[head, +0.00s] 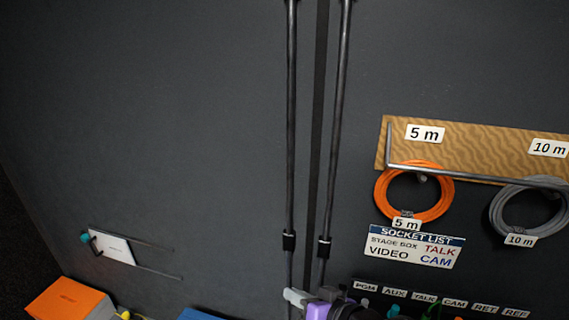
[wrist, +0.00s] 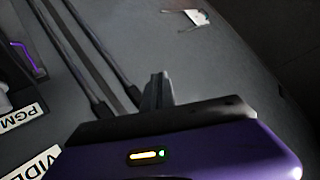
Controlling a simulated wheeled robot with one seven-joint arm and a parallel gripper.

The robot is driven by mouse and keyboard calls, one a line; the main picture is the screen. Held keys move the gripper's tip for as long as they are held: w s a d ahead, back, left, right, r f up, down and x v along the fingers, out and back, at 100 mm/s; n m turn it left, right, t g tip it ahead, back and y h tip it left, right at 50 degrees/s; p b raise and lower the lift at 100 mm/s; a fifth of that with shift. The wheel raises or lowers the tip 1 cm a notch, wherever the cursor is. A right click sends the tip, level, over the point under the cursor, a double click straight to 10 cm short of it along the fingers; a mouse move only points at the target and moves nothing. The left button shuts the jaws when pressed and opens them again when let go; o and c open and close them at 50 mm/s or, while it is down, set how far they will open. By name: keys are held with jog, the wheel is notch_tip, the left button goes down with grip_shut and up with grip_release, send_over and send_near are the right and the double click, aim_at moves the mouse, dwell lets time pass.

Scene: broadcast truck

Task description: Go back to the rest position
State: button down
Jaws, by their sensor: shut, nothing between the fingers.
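My gripper (wrist: 158,90) shows in the wrist view with its fingers together and nothing between them. Its purple and black body fills the bottom of that view. In the head view part of my purple and black arm end shows at the bottom edge, right of the middle, with a grey piece (head: 297,298) at its left. It is in front of the lower ends of two dark vertical rods (head: 290,150).
An orange cable coil (head: 380,195) and a grey coil (head: 494,215) hang at the right, above a socket list sign (head: 414,247) and a row of labels (head: 454,303). An orange box (head: 70,302) is at lower left, below a white card (head: 113,247). The upper left wall is bare.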

jog(key=s+d+f+m+t+h+b, duration=0.1)
jog(key=s+d+f+m+t+h, duration=0.1)
jog(key=s, duration=0.6)
jog(key=s+d+f+m+t+h+b, duration=0.1)
jog(key=s+d+f+m+h, duration=0.15)
jog(key=s, duration=0.45)
jog(key=s+d+f+m+t+h+b, duration=0.1)
jog(key=s+f+m+t+h, duration=0.15)
jog(key=s, duration=0.55)
jog(key=s+d+r+n, duration=0.2)
jog(key=s+d+r, duration=0.1)
jog(key=s+d, duration=0.3)
jog(key=s+d+r+n+h+b, duration=0.1)
jog(key=s+d, duration=0.4)
jog(key=s, duration=0.6)
jog(key=shift+s+d+r+n, duration=0.3)
jog(key=shift+d+r+n, duration=0.1)
jog(key=shift+r+n, duration=0.55)
